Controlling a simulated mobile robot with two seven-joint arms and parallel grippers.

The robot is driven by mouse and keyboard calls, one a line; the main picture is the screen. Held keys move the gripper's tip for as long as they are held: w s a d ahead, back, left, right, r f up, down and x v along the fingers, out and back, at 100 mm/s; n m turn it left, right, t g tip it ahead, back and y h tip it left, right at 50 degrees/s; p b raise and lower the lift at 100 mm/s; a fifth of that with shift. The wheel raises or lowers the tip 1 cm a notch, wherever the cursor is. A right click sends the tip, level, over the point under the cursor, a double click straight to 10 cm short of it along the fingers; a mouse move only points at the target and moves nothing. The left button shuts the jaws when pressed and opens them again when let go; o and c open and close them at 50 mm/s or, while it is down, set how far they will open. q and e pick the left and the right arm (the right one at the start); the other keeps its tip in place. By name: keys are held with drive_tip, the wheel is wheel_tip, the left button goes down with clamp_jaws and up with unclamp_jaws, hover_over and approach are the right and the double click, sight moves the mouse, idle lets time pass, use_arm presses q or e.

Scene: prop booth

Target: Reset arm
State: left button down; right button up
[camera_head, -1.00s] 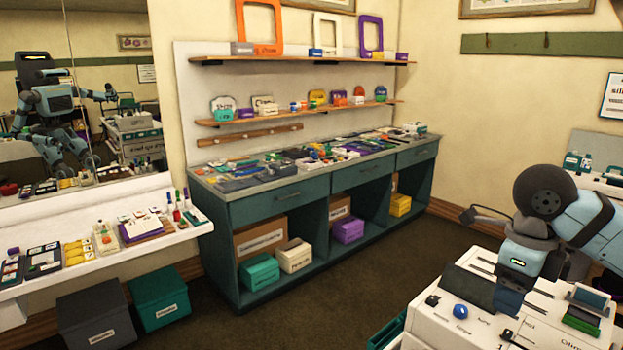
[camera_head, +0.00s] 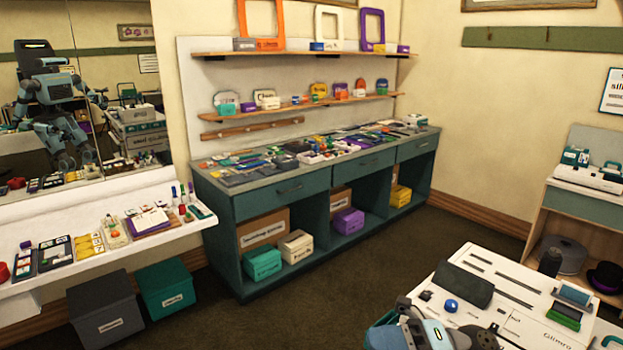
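My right arm shows only at the bottom edge of the head view, in front of the white worktop at the lower right. Its blue wrist is low in the picture, and a small grey part at its end, which looks like my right gripper (camera_head: 404,306), is beside the left edge of that worktop. I cannot make out its fingers, or whether it is open or shut. My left gripper is not in view directly. The mirror (camera_head: 85,100) at the left shows a small reflection of my body.
A teal counter (camera_head: 280,197) covered with small items stands at the back. A white shelf (camera_head: 60,210) is at left. Dark floor (camera_head: 330,300) lies clear between.

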drive_tip(key=d+f+m+t+h+p, duration=0.1)
drive_tip(key=d+f+m+t+h, duration=0.2)
drive_tip(key=m+t, duration=0.45)
drive_tip(key=w+d+f+m+t+h+p, duration=0.1)
drive_tip(key=f+m+t+h, duration=0.35)
drive_tip(key=m, duration=0.65)
drive_tip(key=d+f+m+t+h+p, duration=0.1)
drive_tip(key=d+f+m+t+h, duration=0.2)
drive_tip(key=f+m+t, duration=0.35)
drive_tip(key=s+d+f+m+g+h+p, duration=0.1)
drive_tip(key=s+d+f+m+g+h, duration=0.1)
drive_tip(key=s+f+m, duration=0.3)
drive_tip(key=s+d+f+m+g+h+p, duration=0.1)
drive_tip(key=s+f+m+g+h, duration=0.2)
drive_tip(key=s+f+m, duration=0.3)
wheel_tip(320, 180, down, 4)
drive_tip(key=shift+s+d+f+h, duration=0.15)
drive_tip(key=shift+s+d+h, duration=0.3)
drive_tip(key=shift+s, duration=0.55)
drive_tip(key=shift+a+g, duration=0.1)
drive_tip(key=shift+g, duration=0.15)
